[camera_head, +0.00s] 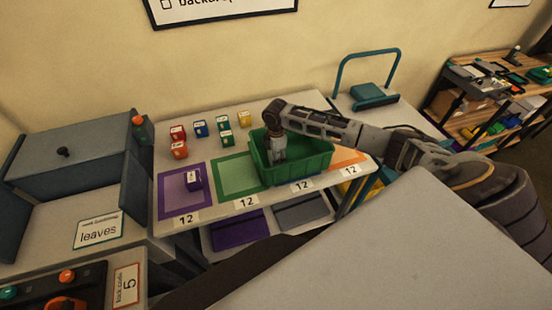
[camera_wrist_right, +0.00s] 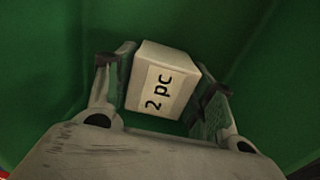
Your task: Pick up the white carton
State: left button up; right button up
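The white carton (camera_wrist_right: 160,82), marked "2 pc", sits inside the green crate in the right wrist view. The green crate (camera_head: 297,173) stands on the table in the head view, where its walls and my arm hide the carton. My right gripper (camera_head: 277,157) reaches down into the crate from above. In the wrist view the fingers of this gripper (camera_wrist_right: 168,80) are on either side of the carton, very close to it. I cannot tell whether both fingers touch it. My left gripper is in neither view.
Several small coloured boxes (camera_head: 200,129) stand at the back of the table (camera_head: 163,170). A purple box (camera_head: 193,180) is on the purple mat (camera_head: 170,205) at left. A green mat (camera_head: 230,178) lies beside the crate. A grey cabinet (camera_head: 65,165) stands at far left.

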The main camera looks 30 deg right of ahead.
jog(key=c, duration=0.5)
jog(key=shift+r, duration=0.1)
jog(key=shift+c, duration=0.2)
jog(key=shift+r+b, duration=0.35)
jog(key=shift+r, duration=4.6)
